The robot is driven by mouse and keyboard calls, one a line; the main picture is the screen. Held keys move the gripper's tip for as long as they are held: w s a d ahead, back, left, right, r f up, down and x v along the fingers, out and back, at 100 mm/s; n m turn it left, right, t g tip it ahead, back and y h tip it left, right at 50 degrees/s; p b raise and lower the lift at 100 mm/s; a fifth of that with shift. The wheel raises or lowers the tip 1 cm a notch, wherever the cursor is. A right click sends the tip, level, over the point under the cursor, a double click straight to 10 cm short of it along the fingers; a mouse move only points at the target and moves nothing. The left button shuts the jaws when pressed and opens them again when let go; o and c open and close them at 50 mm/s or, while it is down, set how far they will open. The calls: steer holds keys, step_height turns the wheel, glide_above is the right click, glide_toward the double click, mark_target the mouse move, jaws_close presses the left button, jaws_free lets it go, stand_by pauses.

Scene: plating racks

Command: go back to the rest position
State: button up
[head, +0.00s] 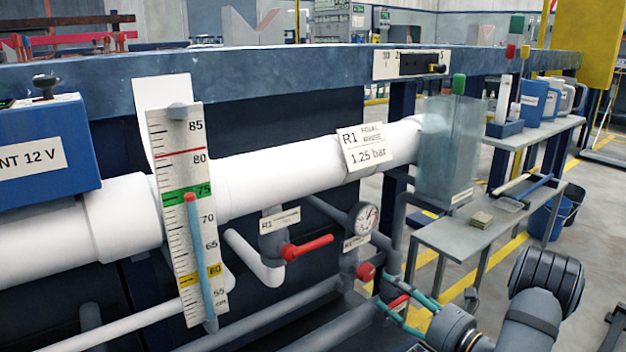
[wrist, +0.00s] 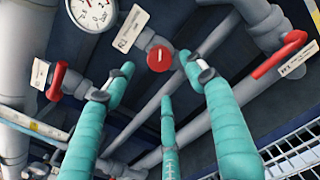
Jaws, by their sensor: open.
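My gripper (head: 384,290) is in the lower right of the head view, in front of the pipework. Its teal fingers are spread apart and hold nothing. In the wrist view the open fingers (wrist: 157,64) point up the picture, with a red round knob (wrist: 160,58) showing between their tips. The knob also shows in the head view (head: 366,271), just left of the fingertips. I cannot tell whether a finger touches it. A third teal piece (wrist: 168,140) shows between the fingers in the wrist view.
A pressure gauge (head: 363,217) sits above the knob. Red valve levers (head: 306,247) stick out close by. A large white pipe (head: 280,180) and an upright scale (head: 185,215) stand left. A grey bench (head: 460,240) stands behind my arm. Open floor lies right.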

mark_target(369, 274)
steer(key=x, duration=1)
steer(key=shift+a+f+b, duration=0.1)
steer(key=shift+f+b, duration=0.1)
steer(key=shift+b, duration=0.2)
steer(key=shift+n+b, duration=0.5)
steer(key=shift+b, duration=0.1)
steer(key=shift+r+n+b, duration=0.15)
steer(key=shift+n+b, duration=0.3)
steer(key=shift+n, duration=0.05)
steer(key=shift+s+r+p, duration=0.1)
steer(key=shift+r+p, duration=0.05)
steer(key=shift+p, duration=0.3)
